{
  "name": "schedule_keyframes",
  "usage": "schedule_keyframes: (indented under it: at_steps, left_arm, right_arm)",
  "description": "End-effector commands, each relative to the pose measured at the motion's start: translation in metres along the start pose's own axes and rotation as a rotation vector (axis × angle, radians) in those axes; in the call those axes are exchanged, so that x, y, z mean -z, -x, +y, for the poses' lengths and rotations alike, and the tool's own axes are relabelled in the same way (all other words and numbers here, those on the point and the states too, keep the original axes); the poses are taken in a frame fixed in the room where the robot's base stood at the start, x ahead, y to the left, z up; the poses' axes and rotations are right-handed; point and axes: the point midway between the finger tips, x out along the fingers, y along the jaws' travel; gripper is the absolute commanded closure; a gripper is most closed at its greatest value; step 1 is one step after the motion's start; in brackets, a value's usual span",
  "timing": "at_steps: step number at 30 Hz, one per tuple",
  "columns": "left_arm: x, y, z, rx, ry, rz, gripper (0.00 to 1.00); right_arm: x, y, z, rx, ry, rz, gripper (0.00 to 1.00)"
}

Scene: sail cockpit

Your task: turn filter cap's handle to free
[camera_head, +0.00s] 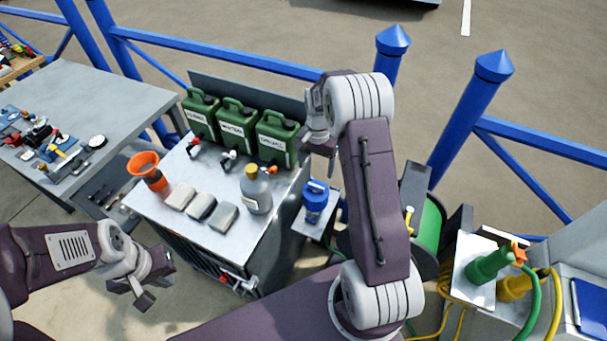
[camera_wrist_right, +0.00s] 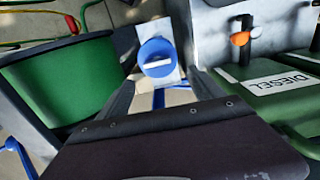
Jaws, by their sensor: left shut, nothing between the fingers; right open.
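The filter (camera_head: 315,203) is a blue canister with a blue cap. It stands upright on a small light shelf beside the workbench in the head view. In the right wrist view the round blue cap (camera_wrist_right: 150,48) shows from above. Its white bar handle (camera_wrist_right: 158,64) lies nearly level across the picture. My right gripper (camera_head: 318,138) is open and empty, held above the filter and apart from it. My left gripper (camera_head: 147,289) is shut and empty at the lower left, left of the bench and far from the filter.
Green jerrycans (camera_head: 237,127), a funnel bottle (camera_head: 148,170), a grey bottle (camera_head: 256,190) and several blocks stand on the bench (camera_head: 185,222). Blue railings run behind.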

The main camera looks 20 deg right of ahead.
Motion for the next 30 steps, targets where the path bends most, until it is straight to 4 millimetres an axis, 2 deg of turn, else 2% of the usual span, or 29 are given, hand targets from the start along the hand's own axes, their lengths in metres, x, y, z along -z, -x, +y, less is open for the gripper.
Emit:
schedule_keyframes:
  at_steps: [4, 12, 15, 19, 26, 30]
  left_arm:
    - [0.000, 0.000, 0.000, 0.000, 0.000, 0.000, 1.00]
    - [0.000, 0.003, 0.000, 0.000, 0.000, 0.000, 1.00]
    - [0.000, 0.004, 0.000, 0.000, 0.000, 0.000, 1.00]
    - [0.000, 0.004, 0.000, 0.000, 0.000, 0.000, 1.00]
    - [0.000, 0.004, 0.000, 0.000, 0.000, 0.000, 1.00]
    - [0.000, 0.004, 0.000, 0.000, 0.000, 0.000, 1.00]
  right_arm:
    - [-0.001, -0.013, 0.000, -0.002, 0.002, -0.003, 0.24]
    - [-0.002, -0.068, 0.000, -0.002, 0.004, -0.004, 0.24]
    - [-0.001, -0.081, 0.000, -0.001, 0.004, -0.002, 0.24]
    - [-0.001, -0.090, 0.000, 0.001, 0.004, 0.000, 0.24]
    - [-0.001, -0.091, -0.001, 0.001, 0.005, 0.001, 0.24]
    - [-0.001, -0.091, 0.000, 0.001, 0.005, 0.001, 0.63]
